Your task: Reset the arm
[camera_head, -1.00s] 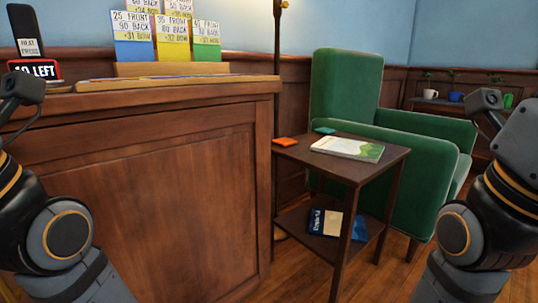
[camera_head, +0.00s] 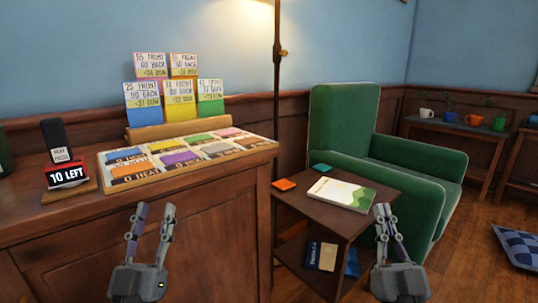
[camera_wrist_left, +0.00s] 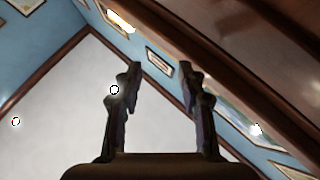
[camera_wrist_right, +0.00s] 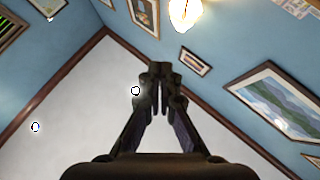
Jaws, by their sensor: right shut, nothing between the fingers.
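My left gripper (camera_head: 151,215) points up in front of the wooden cabinet in the head view. Its fingers stand apart with nothing between them, and the left wrist view (camera_wrist_left: 160,85) also shows the gap. My right gripper (camera_head: 384,212) points up in front of the small side table's right side. In the right wrist view its fingertips (camera_wrist_right: 160,72) meet, with nothing held. Both wrist views look up at the ceiling and walls.
The cabinet top (camera_head: 30,205) bears a board of coloured cards (camera_head: 190,156), a card rack (camera_head: 165,131) and a "10 LEFT" sign (camera_head: 67,175). The side table (camera_head: 370,212) holds a book (camera_head: 341,193). A green armchair (camera_head: 340,120) stands behind. Open floor (camera_head: 480,250) lies right.

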